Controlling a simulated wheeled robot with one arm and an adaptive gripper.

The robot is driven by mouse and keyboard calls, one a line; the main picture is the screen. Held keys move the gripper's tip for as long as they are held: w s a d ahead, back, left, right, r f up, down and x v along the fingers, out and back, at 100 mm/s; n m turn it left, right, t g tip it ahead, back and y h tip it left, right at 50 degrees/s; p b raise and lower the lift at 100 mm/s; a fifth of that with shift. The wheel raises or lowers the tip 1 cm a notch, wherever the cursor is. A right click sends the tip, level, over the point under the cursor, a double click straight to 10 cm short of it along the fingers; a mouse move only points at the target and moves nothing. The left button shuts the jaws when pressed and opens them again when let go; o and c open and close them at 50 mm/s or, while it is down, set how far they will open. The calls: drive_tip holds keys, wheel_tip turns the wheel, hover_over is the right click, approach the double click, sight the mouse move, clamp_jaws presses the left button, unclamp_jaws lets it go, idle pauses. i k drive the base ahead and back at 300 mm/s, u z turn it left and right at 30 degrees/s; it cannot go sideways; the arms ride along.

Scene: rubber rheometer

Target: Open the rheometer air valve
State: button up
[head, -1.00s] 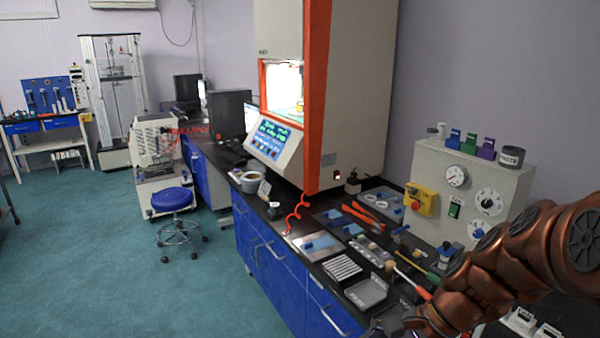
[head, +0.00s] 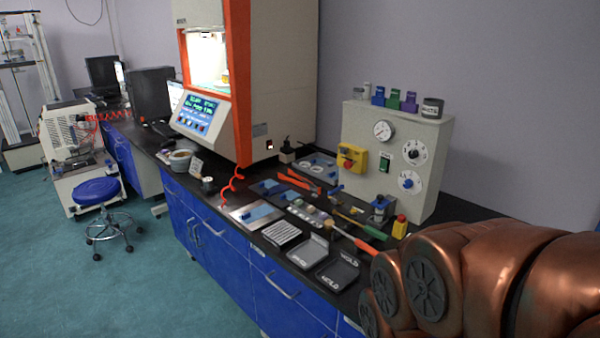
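The rheometer (head: 275,80), a tall cream cabinet with an orange front edge, stands on the dark bench. Its test chamber (head: 207,62) is lit and its blue-green display panel (head: 200,113) is on. A red coiled hose (head: 233,186) hangs at its front corner. I cannot tell for sure which part is the air valve. A small fitting with a blue top (head: 380,205) stands before the grey control box (head: 415,180), and a blue-handled piece (head: 335,191) lies left of it. My copper arm fills the lower right; my gripper is out of view.
The control box carries dials, a yellow unit with a red button (head: 350,158) and a green switch (head: 385,162). Tools and dark trays (head: 338,273) crowd the bench front. A blue stool (head: 97,192) stands on the open floor at left.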

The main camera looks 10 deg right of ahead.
sight(330, 192)
drive_tip(key=u, duration=0.7)
drive_tip(key=i, duration=0.95)
drive_tip(key=z, duration=0.2)
